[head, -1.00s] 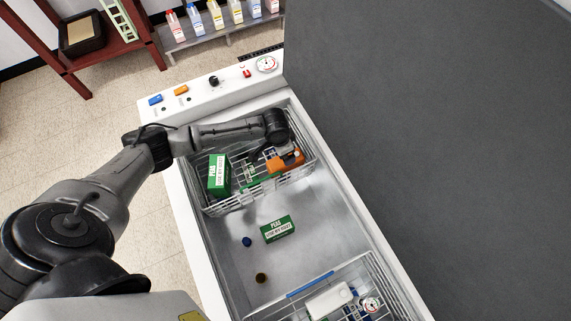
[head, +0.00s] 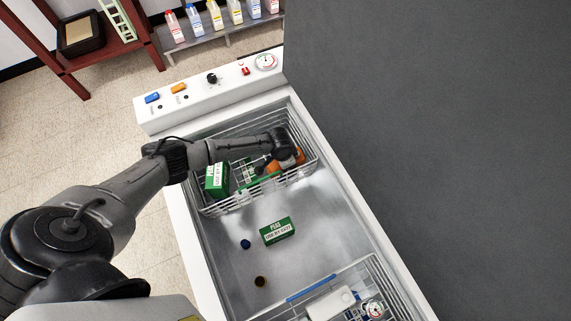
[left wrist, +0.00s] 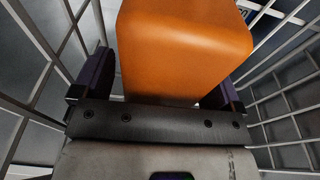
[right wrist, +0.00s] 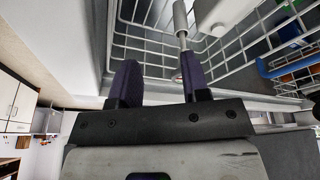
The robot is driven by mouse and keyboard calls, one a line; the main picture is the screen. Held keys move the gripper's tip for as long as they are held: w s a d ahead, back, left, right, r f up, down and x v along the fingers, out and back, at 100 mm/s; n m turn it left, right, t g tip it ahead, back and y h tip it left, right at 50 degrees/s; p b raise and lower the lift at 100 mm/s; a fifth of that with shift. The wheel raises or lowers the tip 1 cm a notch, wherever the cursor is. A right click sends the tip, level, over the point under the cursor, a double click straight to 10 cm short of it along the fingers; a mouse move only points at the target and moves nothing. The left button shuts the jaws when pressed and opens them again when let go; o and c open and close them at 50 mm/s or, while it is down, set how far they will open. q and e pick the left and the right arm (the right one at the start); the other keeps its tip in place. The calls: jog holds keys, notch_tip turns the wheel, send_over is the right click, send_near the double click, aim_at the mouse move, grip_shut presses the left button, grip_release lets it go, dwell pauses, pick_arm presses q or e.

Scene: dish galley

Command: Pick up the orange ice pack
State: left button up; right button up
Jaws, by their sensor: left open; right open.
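The orange ice pack (head: 271,167) is in the far wire basket (head: 237,206), at its right side, partly hidden under my left gripper (head: 285,158). In the left wrist view the orange ice pack (left wrist: 185,50) is large and close. It lies between the two dark fingers of my left gripper (left wrist: 158,85), which are apart on either side of it. Whether either finger touches it I cannot tell. My right gripper (right wrist: 160,82) is open and empty in the right wrist view, near a wire basket (right wrist: 235,82). It does not show in the head view.
A green peas box (head: 216,181) stands in the far basket's left part. Another peas box (head: 278,231), a blue cap-like piece (head: 245,244) and a dark round piece (head: 260,282) lie on the chest floor. The near basket (head: 380,272) holds a white item (head: 331,303).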

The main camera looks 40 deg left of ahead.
pick_arm(q)
jog(key=shift+f, duration=0.3)
jog(key=c, duration=1.2)
jog(key=shift+c, duration=0.2)
jog(key=shift+r, duration=0.15)
